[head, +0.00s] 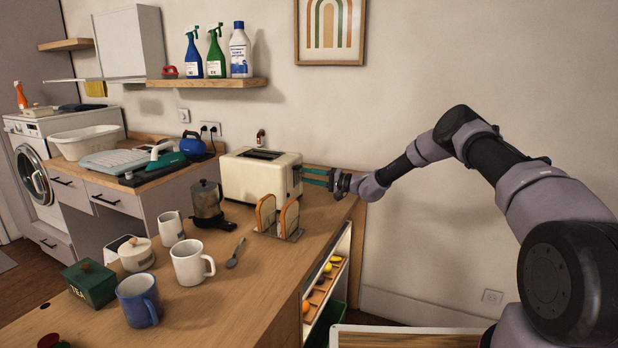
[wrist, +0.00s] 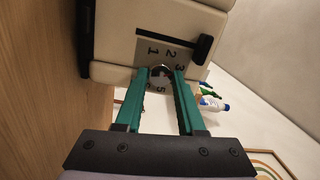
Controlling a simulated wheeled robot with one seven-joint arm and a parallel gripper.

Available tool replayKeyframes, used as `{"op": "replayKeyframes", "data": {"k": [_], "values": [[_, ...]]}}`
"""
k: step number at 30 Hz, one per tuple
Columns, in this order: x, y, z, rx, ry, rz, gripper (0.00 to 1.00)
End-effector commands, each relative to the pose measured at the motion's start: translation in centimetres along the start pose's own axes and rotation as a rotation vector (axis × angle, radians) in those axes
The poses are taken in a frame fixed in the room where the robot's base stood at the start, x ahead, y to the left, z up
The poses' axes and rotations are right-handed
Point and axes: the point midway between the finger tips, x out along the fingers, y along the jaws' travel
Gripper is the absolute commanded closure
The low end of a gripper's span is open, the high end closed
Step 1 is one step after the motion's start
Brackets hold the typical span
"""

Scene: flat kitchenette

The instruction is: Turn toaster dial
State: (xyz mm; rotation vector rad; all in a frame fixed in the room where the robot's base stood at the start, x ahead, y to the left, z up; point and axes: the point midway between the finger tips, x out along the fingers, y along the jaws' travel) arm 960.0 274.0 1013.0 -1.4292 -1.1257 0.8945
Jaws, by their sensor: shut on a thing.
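The cream toaster (head: 262,178) stands at the back of the wooden counter, with its dial side facing right. In the wrist view the toaster (wrist: 120,45) fills the top, with a grey number plate (wrist: 172,54) and a black lever (wrist: 203,48). The round dial (wrist: 161,72) sits between my green fingertips and is partly hidden. My gripper (head: 317,177) reaches the toaster's right end from the right. It also shows in the wrist view (wrist: 161,76), its fingers shut on the dial. The dial's pointer setting cannot be made out.
A bread rack (head: 278,232) stands in front of the toaster, with a black and steel pot (head: 208,205) to its left. Mugs and jars crowd the counter's left front.

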Motion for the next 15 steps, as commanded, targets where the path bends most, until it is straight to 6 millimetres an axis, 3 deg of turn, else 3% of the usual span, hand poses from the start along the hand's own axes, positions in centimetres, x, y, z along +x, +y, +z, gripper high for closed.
{"op": "replayKeyframes", "data": {"k": [9, 10, 11, 12, 15], "values": [[-0.06, 0.16, 0.07, 0.0, -0.001, 0.002, 1.0], [-0.06, 0.16, 0.07, 0.0, -0.001, 0.002, 0.54], [-0.06, 0.15, 0.07, 0.0, -0.001, 0.002, 0.43], [-0.06, 0.14, 0.06, 0.0, -0.001, 0.002, 0.31], [-0.04, 0.11, 0.05, 0.0, -0.001, 0.001, 0.31]]}}
